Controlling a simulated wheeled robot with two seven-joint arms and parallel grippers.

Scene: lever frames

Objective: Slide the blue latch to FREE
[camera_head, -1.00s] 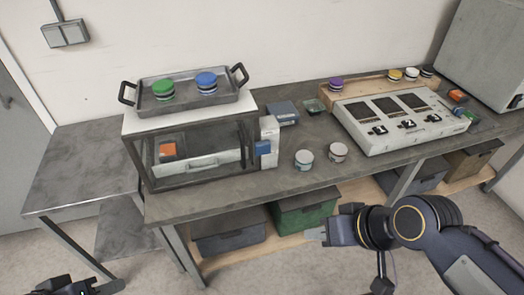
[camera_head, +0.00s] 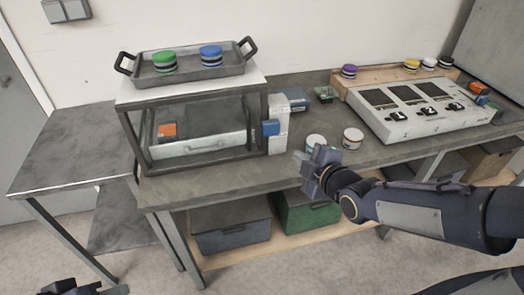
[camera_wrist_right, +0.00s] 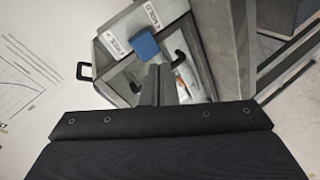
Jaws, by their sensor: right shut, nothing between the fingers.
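The blue latch (camera_head: 271,128) is a small block on a pale upright plate (camera_head: 277,145) at the right front of a glass-sided case (camera_head: 261,92). In the right wrist view the latch (camera_wrist_right: 144,46) sits between two white labels, too small to read surely. My right gripper (camera_head: 312,164) is shut and empty over the bench's front edge, right of and below the latch. Its fingers (camera_wrist_right: 155,84) point toward the latch in the wrist view; contact is not evident. My left gripper (camera_head: 90,289) is only partly in view at the bottom left; its jaws are unclear.
A grey tray (camera_head: 190,75) with green and blue round pieces stands on the case. An orange block (camera_head: 168,130) is inside. Two white jars (camera_head: 352,138) stand right of the latch, one close behind my right gripper. A numbered console (camera_head: 420,120) lies farther right.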

